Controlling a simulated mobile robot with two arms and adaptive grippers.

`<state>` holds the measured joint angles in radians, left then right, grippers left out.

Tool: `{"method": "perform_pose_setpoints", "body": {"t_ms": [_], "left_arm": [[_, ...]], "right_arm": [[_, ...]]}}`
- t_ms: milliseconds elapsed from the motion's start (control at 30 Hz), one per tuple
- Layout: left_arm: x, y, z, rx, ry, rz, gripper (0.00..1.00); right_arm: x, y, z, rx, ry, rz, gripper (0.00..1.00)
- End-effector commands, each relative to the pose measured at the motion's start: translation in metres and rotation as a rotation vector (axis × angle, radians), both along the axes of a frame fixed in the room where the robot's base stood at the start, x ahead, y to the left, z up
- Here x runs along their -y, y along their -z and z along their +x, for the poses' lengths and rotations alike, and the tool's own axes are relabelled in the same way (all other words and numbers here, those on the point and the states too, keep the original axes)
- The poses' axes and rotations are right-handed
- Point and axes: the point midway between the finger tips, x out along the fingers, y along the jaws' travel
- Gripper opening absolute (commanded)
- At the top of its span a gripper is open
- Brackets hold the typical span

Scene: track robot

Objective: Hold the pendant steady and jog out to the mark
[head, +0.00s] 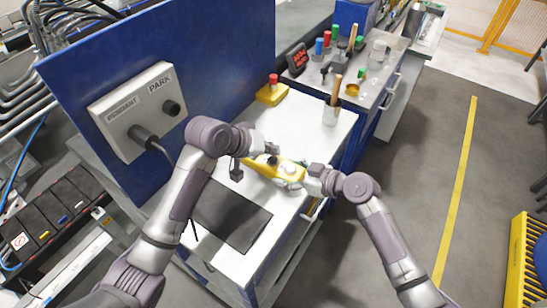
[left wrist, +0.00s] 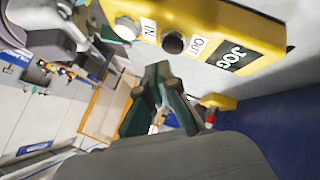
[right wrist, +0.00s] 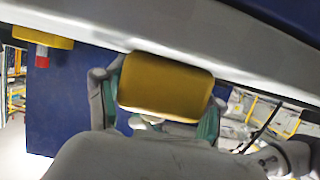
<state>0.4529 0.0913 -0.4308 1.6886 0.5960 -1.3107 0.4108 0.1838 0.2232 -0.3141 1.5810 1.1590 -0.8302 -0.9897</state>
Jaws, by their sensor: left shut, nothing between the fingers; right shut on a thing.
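The yellow pendant (head: 258,166) is over the white bench top in the head view. In the left wrist view its face (left wrist: 258,32) carries the labels IN, OUT and JOG, with a pale button (left wrist: 127,28) and a black button (left wrist: 173,42). My right gripper (head: 312,178) is shut on one end of the pendant, and its fingers flank that yellow end (right wrist: 165,86) in the right wrist view. My left gripper (left wrist: 158,72) is shut and empty, its tips close to the black button; I cannot tell whether they touch. No clear mark shows.
A dark mat (head: 232,216) lies on the bench top (head: 312,122). A blue panel (head: 215,60) with a grey PARK plate (head: 138,108) stands at left.

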Motion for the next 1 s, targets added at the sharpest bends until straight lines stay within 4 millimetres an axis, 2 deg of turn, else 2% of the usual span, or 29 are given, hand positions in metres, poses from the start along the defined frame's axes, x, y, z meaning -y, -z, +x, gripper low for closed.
{"method": "perform_pose_setpoints", "body": {"t_ms": [333, 1000], "left_arm": [[-0.001, 0.009, 0.000, -0.002, 0.001, 0.001, 0.00], [-0.001, 0.013, 0.000, 0.000, 0.000, 0.000, 0.00]], "right_arm": [[-0.001, 0.002, -0.001, -0.005, -0.002, -0.002, 0.03], [-0.001, 0.002, -0.001, -0.005, -0.002, -0.002, 0.03]]}}
